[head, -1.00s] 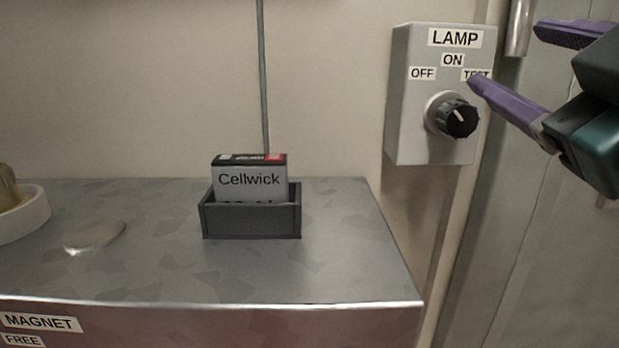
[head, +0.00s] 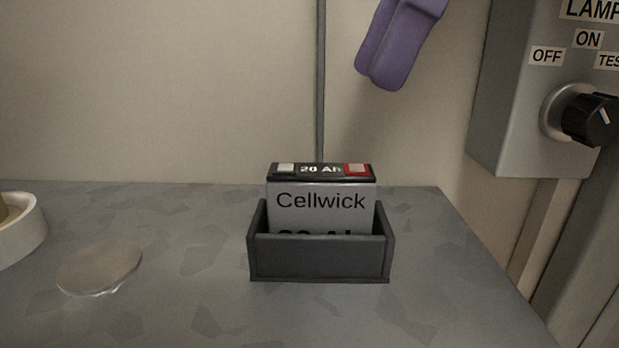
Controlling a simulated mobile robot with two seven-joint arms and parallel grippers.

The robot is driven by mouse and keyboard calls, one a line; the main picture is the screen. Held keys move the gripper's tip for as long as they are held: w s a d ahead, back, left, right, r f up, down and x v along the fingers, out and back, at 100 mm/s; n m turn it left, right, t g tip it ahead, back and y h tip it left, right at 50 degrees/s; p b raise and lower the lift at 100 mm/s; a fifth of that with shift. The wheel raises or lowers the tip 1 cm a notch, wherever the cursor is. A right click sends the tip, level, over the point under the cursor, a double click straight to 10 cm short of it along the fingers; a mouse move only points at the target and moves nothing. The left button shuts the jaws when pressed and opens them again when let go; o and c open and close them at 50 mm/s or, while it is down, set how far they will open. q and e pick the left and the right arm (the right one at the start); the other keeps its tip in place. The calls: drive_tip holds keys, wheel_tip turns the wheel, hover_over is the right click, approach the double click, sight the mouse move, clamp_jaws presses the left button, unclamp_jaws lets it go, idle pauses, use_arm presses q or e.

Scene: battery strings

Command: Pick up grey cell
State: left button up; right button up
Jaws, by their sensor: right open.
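The grey cell (head: 321,208), labelled Cellwick, stands upright in a dark grey open-topped holder (head: 319,261) on the metal bench top. Its black top reads 20 Ah, with a pale patch at left and a red-edged patch at right. The holder's front wall hides the cell's lower part. My right gripper (head: 386,65) shows purple fingers at the top of the head view, above and to the right of the cell, apart from it. It is open and holds nothing that I can see; the rest of it is cut off. My left gripper is out of view.
A grey lamp switch box (head: 508,105) with a black knob (head: 590,120) is on the right. A thin vertical conduit (head: 320,90) runs down the wall behind the cell. A flat shiny disc (head: 100,268) and a white round dish (head: 22,235) are on the left. Bench space (head: 195,240) left of the holder is clear.

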sight(322, 170)
drive_tip(key=b+x, duration=0.2)
drive_tip(key=x, duration=0.2)
drive_tip(key=shift+s+f, duration=0.1)
drive_tip(key=shift+f, duration=0.05)
drive_tip(key=x, duration=0.1)
drive_tip(key=b+x, duration=0.1)
drive_tip(key=x, duration=0.3)
drive_tip(key=shift+s+a+b, duration=0.15)
drive_tip(key=shift+a+b, duration=0.15)
drive_tip(key=shift+b, duration=0.05)
clamp_jaws()
